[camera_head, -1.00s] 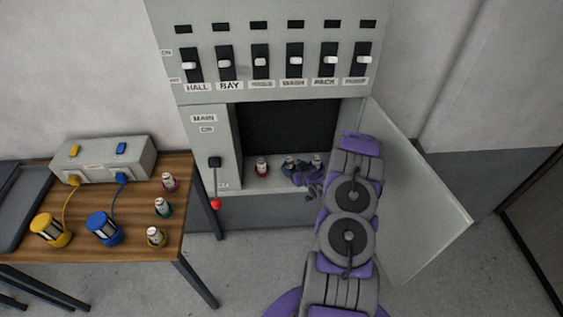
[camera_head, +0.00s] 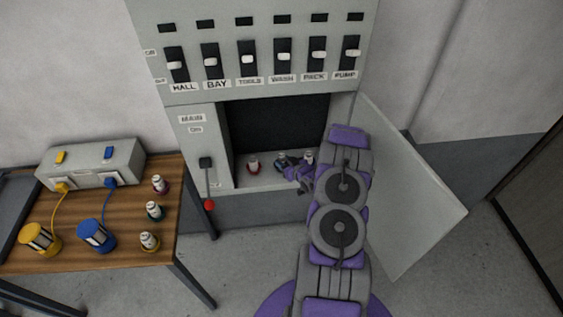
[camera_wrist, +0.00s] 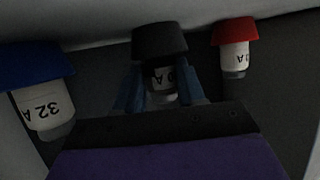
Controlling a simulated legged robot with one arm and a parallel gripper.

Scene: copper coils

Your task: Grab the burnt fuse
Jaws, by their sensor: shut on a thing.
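Three fuses show in the wrist view, upside down in the picture. The middle one has a black base (camera_wrist: 160,42) and a white body marked with a part-hidden rating. My gripper (camera_wrist: 162,92) is shut on this black-based fuse, with a blue finger on each side of its body. A blue-based fuse (camera_wrist: 42,105) marked 32 A is at the left, and a red-based fuse (camera_wrist: 234,52) at the right. In the head view, my gripper (camera_head: 285,166) is inside the open cabinet bay, and the red-based fuse (camera_head: 253,166) stands to its left. No burn mark is clear.
The cabinet door (camera_head: 415,200) stands open right of my arm. A red-tipped main lever (camera_head: 209,204) hangs left of the bay. A wooden table (camera_head: 120,220) at left holds several loose fuses, a grey box (camera_head: 90,163) and yellow and blue lamp-like items.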

